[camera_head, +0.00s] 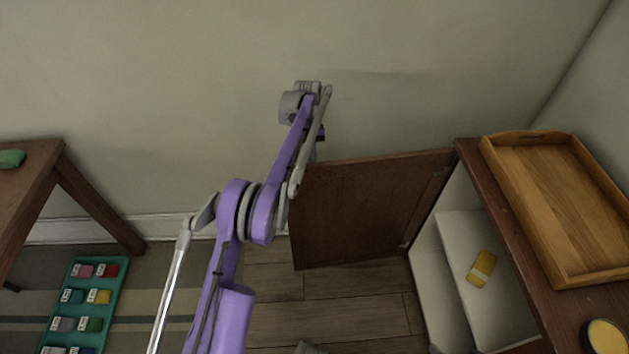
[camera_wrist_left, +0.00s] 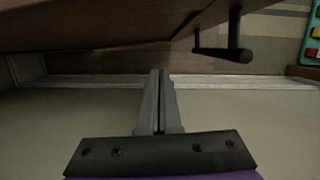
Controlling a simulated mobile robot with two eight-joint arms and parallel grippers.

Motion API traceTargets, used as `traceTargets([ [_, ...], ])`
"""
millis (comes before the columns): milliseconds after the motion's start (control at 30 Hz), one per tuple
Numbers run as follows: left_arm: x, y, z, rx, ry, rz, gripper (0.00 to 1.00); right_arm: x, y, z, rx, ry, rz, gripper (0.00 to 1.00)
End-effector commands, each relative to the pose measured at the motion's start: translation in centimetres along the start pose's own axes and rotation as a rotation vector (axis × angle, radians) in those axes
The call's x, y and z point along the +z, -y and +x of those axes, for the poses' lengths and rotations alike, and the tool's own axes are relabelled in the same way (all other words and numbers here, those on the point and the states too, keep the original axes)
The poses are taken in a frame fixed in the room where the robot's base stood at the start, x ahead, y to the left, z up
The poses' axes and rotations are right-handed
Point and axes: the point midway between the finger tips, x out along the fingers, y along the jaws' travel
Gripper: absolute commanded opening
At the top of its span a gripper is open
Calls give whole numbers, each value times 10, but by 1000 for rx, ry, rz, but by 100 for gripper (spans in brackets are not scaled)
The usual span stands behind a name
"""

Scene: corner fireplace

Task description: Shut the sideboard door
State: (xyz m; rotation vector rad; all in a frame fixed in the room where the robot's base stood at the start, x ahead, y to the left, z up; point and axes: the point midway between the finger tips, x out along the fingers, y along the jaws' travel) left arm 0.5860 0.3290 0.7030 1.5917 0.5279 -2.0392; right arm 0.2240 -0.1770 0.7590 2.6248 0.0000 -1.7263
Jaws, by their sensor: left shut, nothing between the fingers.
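The sideboard (camera_head: 490,225) stands at the right with its dark brown door (camera_head: 365,210) swung wide open. The door's inner face and hinges show in the head view. My left arm reaches past the door's free edge, and its gripper is hidden there behind the door. In the left wrist view, my left gripper (camera_wrist_left: 160,75) is shut and empty, on the wall side of the door. The door (camera_wrist_left: 100,25) spans the upper left there, and its black handle (camera_wrist_left: 225,50) sticks out right of the fingertips. I cannot tell whether the fingers touch the door.
A wooden tray (camera_head: 547,272) and a round yellow-topped item (camera_head: 604,337) sit on the sideboard top. A yellow item (camera_head: 481,268) lies inside. A brown table (camera_head: 45,165) and a teal tray of colored blocks (camera_head: 112,282) are at left. The wall (camera_head: 200,110) is close behind the door.

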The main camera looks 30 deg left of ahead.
Motion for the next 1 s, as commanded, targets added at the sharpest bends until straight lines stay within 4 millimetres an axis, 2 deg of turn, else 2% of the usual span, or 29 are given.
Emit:
traceTargets([
  [33, 0, 0, 14, 0, 1, 0, 0, 2, 0, 4, 0, 1, 0, 100],
  [100, 0, 0, 28, 0, 1, 0, 0, 3, 0, 7, 0, 3, 0, 100],
  [300, 24, 0, 30, 0, 0, 1, 0, 3, 0, 8, 0, 3, 0, 100],
  [500, 37, 0, 33, 0, 0, 1, 0, 4, 0, 10, 0, 4, 0, 100],
  [1000, 41, -1, 34, 1, 0, -3, 0, 4, 0, 10, 0, 4, 0, 100],
])
